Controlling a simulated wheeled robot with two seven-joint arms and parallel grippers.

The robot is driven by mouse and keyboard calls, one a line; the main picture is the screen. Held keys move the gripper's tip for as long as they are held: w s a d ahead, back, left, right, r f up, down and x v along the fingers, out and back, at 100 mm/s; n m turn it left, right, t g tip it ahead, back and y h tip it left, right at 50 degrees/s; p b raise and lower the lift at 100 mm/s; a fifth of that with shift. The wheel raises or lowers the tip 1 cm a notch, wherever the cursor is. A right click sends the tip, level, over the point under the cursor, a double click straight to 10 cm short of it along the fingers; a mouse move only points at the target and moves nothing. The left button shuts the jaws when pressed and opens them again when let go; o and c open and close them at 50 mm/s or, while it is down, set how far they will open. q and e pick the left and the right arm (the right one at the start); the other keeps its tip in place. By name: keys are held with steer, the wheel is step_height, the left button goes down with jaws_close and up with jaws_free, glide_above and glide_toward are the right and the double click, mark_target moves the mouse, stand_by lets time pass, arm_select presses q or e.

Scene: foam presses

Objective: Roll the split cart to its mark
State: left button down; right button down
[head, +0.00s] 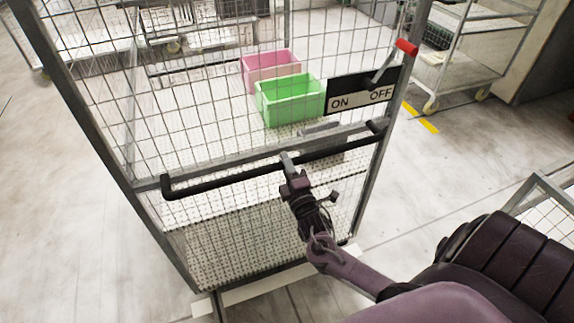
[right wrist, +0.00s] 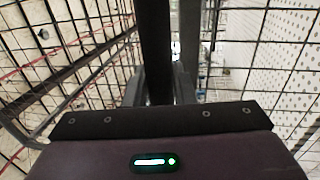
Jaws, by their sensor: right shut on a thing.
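The cart is a tall grey wire-mesh cage (head: 110,185) that fills the middle of the head view. A black push bar (head: 225,172) runs across its near side. My right gripper (head: 287,160) is shut on this bar near its middle. The bar also shows upright in the right wrist view (right wrist: 155,50), between mesh panels. A black and white ON/OFF plate (head: 343,95) is at the cart's right post, with a red-tipped lever (head: 407,47) leaning over the OFF side. My left gripper is out of view.
Green (head: 290,110) and pink (head: 262,72) crates show through the mesh. Yellow floor dashes (head: 428,126) lie to the right, near another wheeled rack (head: 480,55). White strips (head: 265,285) lie at the cart's near base. Floor at the left is clear.

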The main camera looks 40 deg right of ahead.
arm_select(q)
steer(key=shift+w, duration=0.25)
arm_select(e)
steer(key=shift+w+d+r, duration=0.1)
steer(key=shift+w+r, duration=0.05)
steer(key=shift+r, duration=0.05)
steer(key=c, duration=1.5)
jaws_free()
steer(key=shift+c, duration=0.2)
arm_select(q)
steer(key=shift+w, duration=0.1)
arm_select(e)
steer(key=o, duration=0.3)
steer(key=shift+w+f, duration=0.1)
steer(key=shift+f, duration=0.05)
steer(key=shift+s+f, duration=0.2)
steer(key=shift+s, duration=0.35)
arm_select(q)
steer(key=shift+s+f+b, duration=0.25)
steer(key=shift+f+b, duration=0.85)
arm_select(e)
steer(key=v, duration=0.6)
steer(key=shift+s+a, duration=0.25)
steer(key=shift+s, duration=0.1)
